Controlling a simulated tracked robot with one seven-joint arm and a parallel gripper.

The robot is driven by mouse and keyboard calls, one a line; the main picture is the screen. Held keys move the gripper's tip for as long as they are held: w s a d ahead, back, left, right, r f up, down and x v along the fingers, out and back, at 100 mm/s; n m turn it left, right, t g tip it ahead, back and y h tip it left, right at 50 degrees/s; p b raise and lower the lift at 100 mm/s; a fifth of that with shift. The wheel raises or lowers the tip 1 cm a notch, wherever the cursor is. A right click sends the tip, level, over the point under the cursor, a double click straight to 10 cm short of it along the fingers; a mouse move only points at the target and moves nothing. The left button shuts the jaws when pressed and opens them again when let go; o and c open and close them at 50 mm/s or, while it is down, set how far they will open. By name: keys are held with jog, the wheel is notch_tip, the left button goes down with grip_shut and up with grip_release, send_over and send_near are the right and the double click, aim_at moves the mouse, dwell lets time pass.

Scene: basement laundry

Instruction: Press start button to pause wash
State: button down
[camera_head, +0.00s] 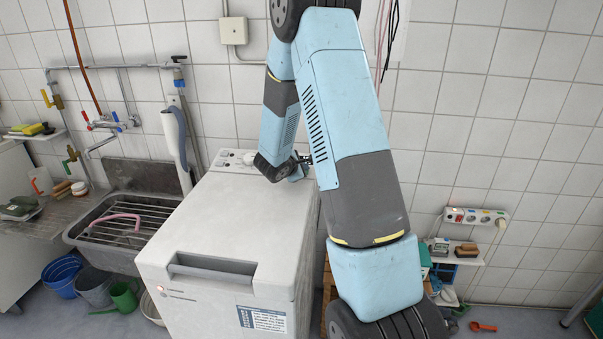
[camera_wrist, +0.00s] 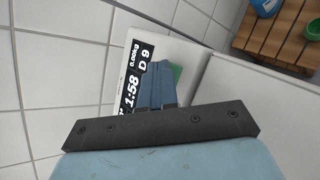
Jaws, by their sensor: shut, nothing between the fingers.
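The white washing machine (camera_head: 225,215) stands in the middle of the head view, its lid shut and its control strip (camera_head: 232,160) along the back edge by the wall. My gripper (camera_head: 305,160) is at the right end of that strip, mostly hidden by my own arm. In the wrist view my gripper (camera_wrist: 160,70) has its blue-grey fingers together and empty, in front of the panel's display (camera_wrist: 132,88), which reads 1:58, D 9 and 0.00kg. A green patch (camera_wrist: 177,73), perhaps the start button, shows partly behind the fingertips. Whether the fingertips touch it I cannot tell.
The tiled wall rises close behind the machine. A sink (camera_head: 115,240) with a rack and pink hose is at left, with buckets (camera_head: 95,285) below. A socket strip (camera_head: 475,217) and small shelf are at right. A wooden slatted stand (camera_wrist: 280,40) shows in the wrist view.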

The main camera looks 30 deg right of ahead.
jog(key=shift+r, duration=0.2)
jog(key=shift+s+a+r, duration=0.15)
jog(key=shift+s+r, duration=0.05)
jog(key=shift+r, duration=0.35)
jog(key=shift+s+a+r, duration=0.15)
jog(key=shift+s+r, duration=0.05)
jog(key=shift+r, duration=0.6)
jog(key=shift+s+a+r, duration=0.1)
jog(key=shift+s+r, duration=0.1)
jog(key=shift+r, duration=0.6)
jog(key=shift+s+a+r, duration=0.15)
jog(key=shift+s+r, duration=0.05)
jog(key=shift+r, duration=0.6)
jog(key=shift+r, duration=0.1)
